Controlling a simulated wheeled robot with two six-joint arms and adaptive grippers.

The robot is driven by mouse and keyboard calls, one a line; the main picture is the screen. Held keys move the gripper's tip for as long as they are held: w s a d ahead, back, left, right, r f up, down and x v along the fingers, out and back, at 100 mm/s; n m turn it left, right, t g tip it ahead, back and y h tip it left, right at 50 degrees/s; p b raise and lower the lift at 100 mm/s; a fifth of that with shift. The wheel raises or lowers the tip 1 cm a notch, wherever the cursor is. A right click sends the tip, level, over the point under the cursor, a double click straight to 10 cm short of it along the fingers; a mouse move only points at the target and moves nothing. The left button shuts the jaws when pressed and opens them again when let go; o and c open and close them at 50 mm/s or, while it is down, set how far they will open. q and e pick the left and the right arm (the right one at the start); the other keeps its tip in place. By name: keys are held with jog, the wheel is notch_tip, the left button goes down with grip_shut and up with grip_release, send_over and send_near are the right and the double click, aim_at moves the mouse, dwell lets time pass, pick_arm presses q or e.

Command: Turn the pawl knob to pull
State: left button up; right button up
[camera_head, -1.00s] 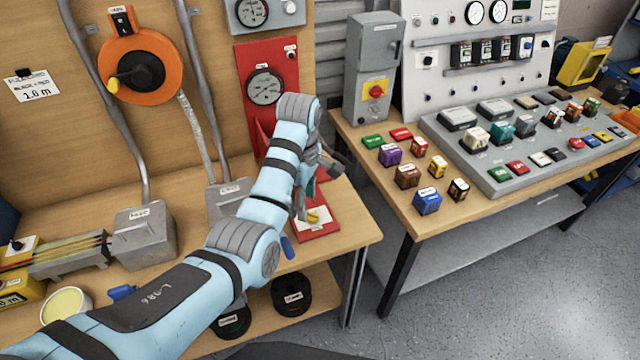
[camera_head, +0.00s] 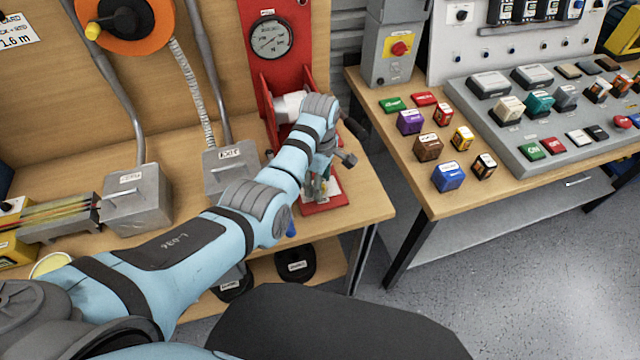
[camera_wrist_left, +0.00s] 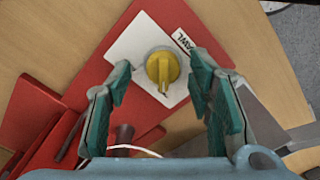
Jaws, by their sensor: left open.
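The yellow pawl knob (camera_wrist_left: 162,68) sits on a white plate (camera_wrist_left: 128,50) marked PAWL, on the red base (camera_wrist_left: 80,88) of the press-like stand, in the left wrist view. My left gripper (camera_wrist_left: 160,100) is open, with one teal-padded finger on each side of the knob and apart from it. In the head view my left gripper (camera_head: 322,185) hangs over the red base (camera_head: 322,208), and the arm hides the knob. My right gripper is not in view.
A red stand with a round gauge (camera_head: 270,38) rises behind my left arm. A grey EXIT box (camera_head: 230,158) stands to its left. A second table at right holds several coloured blocks, including a blue one (camera_head: 448,177), and a button panel (camera_head: 540,130).

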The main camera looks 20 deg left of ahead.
pick_arm(q)
jog(key=shift+w+f, duration=0.1)
jog(key=shift+f, duration=0.2)
jog(key=shift+s+r, duration=0.2)
jog(key=shift+s, duration=0.05)
jog(key=shift+s+r, duration=0.1)
jog(key=shift+c, duration=1)
jog(key=c, duration=0.3)
grip_shut()
